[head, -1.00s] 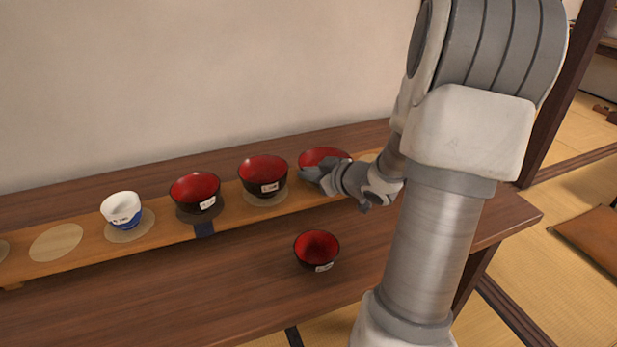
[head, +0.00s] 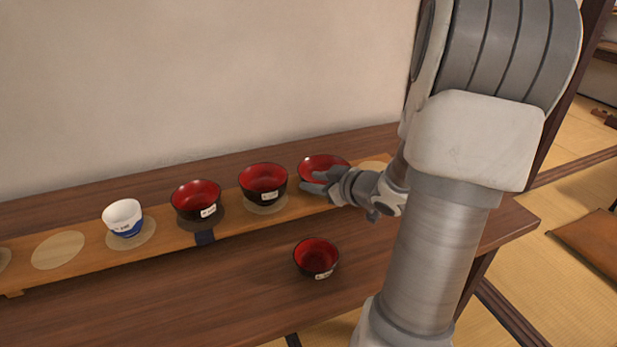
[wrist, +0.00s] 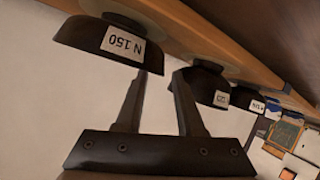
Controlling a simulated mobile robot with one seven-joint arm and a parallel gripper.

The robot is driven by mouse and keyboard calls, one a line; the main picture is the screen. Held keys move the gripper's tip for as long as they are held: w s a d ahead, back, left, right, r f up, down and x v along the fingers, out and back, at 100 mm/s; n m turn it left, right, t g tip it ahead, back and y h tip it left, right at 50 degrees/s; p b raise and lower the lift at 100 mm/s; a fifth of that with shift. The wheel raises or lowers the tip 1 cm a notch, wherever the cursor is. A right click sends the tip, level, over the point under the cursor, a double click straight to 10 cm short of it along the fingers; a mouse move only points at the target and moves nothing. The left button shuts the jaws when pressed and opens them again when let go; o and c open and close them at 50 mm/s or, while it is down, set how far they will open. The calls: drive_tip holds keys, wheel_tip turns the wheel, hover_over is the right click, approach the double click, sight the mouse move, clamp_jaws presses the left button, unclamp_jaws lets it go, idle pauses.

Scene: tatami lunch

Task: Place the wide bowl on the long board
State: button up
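The wide bowl (head: 323,161), black outside and red inside, stands upright on the right part of the long board (head: 227,227), partly hidden behind my gripper (head: 312,182). In the wrist view, where the scene looks upside down, the nearest bowl (wrist: 88,37) bears the label "N 150" and looks like this same bowl. My gripper (wrist: 160,72) is open, its two fingers apart with nothing between them. The left fingertip is close to the bowl's rim; I cannot tell whether it touches.
Two more red-and-black bowls (head: 263,184) (head: 196,201) and a white-and-blue cup (head: 123,218) stand on the board. A smaller red-and-black bowl (head: 317,258) stands on the table in front. Pale round pads (head: 57,250) on the board's left are bare. A wall rises behind.

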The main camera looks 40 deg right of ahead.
drive_tip(key=p+v, duration=0.3)
drive_tip(key=v, duration=0.6)
drive_tip(key=shift+s, duration=0.1)
